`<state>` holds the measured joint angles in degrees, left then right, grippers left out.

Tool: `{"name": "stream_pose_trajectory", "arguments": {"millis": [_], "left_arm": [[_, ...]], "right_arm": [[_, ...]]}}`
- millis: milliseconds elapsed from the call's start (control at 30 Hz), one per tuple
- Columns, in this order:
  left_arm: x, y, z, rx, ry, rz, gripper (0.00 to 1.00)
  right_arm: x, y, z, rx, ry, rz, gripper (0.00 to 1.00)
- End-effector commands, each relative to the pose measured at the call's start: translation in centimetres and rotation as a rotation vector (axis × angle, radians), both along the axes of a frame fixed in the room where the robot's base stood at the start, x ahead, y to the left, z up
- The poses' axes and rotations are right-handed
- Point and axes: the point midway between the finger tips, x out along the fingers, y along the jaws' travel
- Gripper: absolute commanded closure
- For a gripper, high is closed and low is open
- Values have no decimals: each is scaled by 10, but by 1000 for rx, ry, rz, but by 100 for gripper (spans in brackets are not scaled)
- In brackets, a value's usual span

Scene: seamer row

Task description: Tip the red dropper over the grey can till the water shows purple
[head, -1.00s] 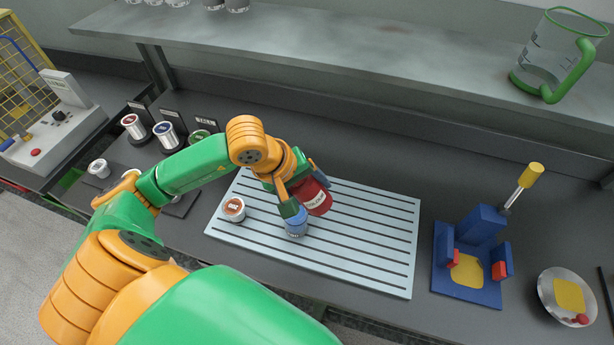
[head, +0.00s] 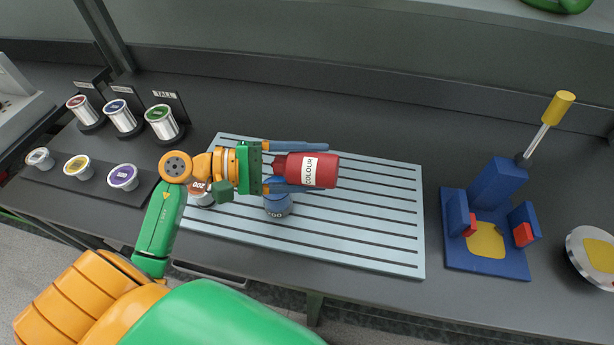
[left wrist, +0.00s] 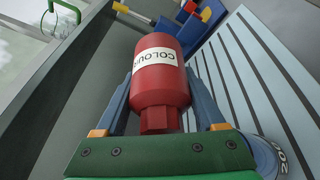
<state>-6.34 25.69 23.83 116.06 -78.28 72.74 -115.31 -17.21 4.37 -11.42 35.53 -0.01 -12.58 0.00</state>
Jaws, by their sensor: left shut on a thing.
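My left gripper (head: 325,167) is shut on the red dropper (head: 328,172), which has a white COLOUR label. The dropper lies about level, its wide end pointing right and its narrower neck toward the palm. In the left wrist view the dropper (left wrist: 160,82) sits between the fingers. A small blue-looking can (head: 277,206) stands on the slatted board, below and in front of the gripper, its top partly covered by a finger. A grey-topped can (head: 40,158) stands at the far left. I cannot see any water or its colour. My right gripper is not in view.
The pale slatted board (head: 370,235) has free room on its right. An orange-marked can (head: 199,196) is partly behind my wrist. Several cans stand on stands at the left. A blue fixture (head: 490,200) with a yellow-handled lever and a round dish (head: 590,255) are at right.

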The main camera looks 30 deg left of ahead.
Motion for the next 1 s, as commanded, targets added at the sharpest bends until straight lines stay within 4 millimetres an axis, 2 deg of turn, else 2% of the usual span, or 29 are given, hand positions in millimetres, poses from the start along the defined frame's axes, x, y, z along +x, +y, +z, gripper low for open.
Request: {"name": "stream_pose_trajectory", "arguments": {"millis": [33, 500, 700, 1000], "left_arm": [[0, 0, -7, -25, -7, -1, 92], [-1, 4, 8, -314, -77, -2, 92], [-2, 5, 16, -400, -96, -3, 92], [-2, 6, 21, -423, -101, -3, 92]], "right_arm": [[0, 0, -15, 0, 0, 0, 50], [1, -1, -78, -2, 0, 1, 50], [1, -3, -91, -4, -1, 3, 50], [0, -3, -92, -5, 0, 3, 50]]}}
